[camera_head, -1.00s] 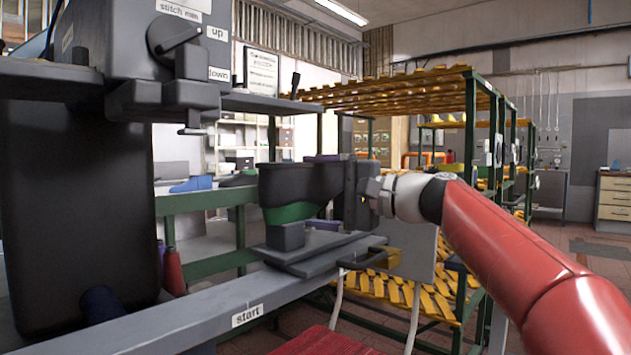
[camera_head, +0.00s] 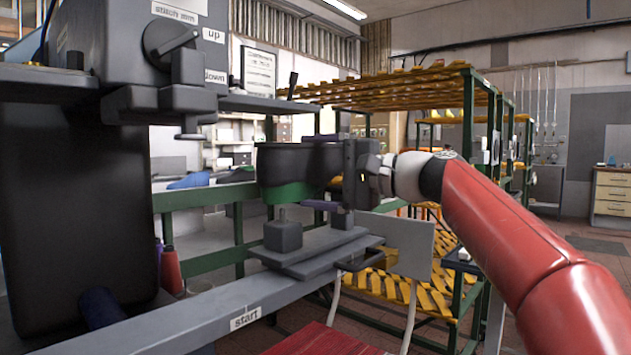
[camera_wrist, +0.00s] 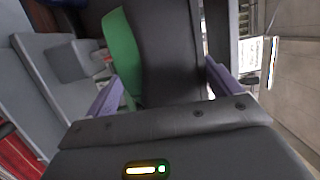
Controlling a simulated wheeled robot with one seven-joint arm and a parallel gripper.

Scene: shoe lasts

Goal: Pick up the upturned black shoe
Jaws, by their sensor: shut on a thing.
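The upturned black shoe (camera_head: 290,160) has a green part on its lower side. In the head view it hangs in the air above a grey block on the machine's plate, with a gap beneath it. My gripper (camera_head: 323,175) holds it from the right. In the wrist view the dark shoe (camera_wrist: 170,50) and its green part lie between the two purple fingers of my gripper (camera_wrist: 162,85), which is shut on it. The shoe's far end is partly hidden in the wrist view.
The grey block (camera_head: 283,236) and plate (camera_head: 320,250) stand under the shoe. The stitching machine (camera_head: 140,60) is at the left. A green-framed rack (camera_head: 470,120) with yellow slats stands behind. A blue shoe (camera_head: 190,180) lies at the back left.

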